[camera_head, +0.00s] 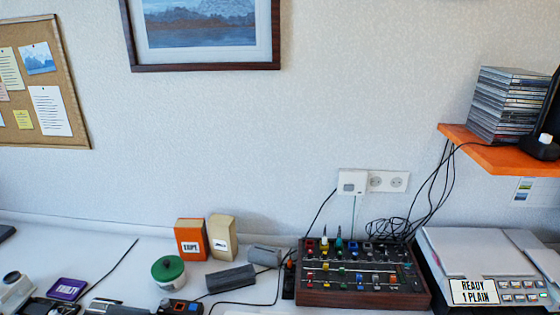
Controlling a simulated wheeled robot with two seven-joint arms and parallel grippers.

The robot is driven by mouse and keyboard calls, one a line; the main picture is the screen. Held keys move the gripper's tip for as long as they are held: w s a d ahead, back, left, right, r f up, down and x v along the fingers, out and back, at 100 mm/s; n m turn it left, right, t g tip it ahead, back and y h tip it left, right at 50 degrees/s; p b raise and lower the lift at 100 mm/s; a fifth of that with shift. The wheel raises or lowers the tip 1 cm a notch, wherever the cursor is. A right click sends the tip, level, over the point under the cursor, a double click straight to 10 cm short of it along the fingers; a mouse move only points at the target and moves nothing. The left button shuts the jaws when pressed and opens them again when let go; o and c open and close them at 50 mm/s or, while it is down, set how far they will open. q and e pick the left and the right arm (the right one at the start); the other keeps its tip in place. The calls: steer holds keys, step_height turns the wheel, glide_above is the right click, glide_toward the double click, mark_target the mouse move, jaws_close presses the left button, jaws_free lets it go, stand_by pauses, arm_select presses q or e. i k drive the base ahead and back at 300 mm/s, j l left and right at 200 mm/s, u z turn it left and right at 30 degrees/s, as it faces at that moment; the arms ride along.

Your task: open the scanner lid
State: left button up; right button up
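A flat light-grey machine, which looks like the scanner (470,250), sits on the desk at the right and is cut off by the right and bottom edges. Its broad pale top lies flat and looks shut. Neither of my grippers shows in the head view.
A wooden-cased control box with coloured knobs (362,298) stands just left of the machine. Tangled black cables (393,228) lie behind them. An orange shelf (500,155) with stacked disc cases (508,104) hangs above. Boxes and a green-lidded tub (168,270) stand left.

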mark_target(474, 253)
steer(key=z, duration=1.35)
steer(key=l+u, duration=0.1)
steer(key=u, duration=0.55)
steer(key=i+l+u, duration=0.2)
steer(key=l+u, duration=0.3)
steer(key=l, duration=0.55)
steer(key=l+u, duration=0.5)
steer(key=l, duration=0.5)
